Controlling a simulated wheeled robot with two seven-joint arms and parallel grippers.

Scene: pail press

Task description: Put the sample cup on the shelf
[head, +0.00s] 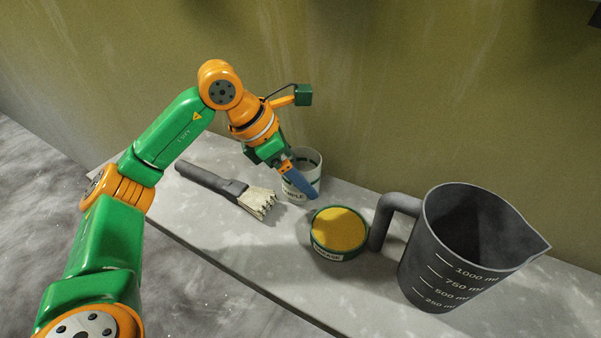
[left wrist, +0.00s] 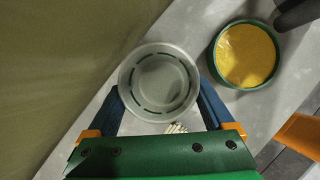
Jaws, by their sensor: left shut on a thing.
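In the left wrist view the cup (left wrist: 158,84) is seen from above, looks empty, and sits between the two blue fingers (left wrist: 160,100). Part of its near side is hidden by a finger in the head view. My right gripper is not in view.
A green-rimmed tub of yellow material (head: 339,230) stands right of the cup. A dark grey measuring jug (head: 440,270) is farther right. A brush (head: 225,186) lies to the left of the cup. The wall rises close behind.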

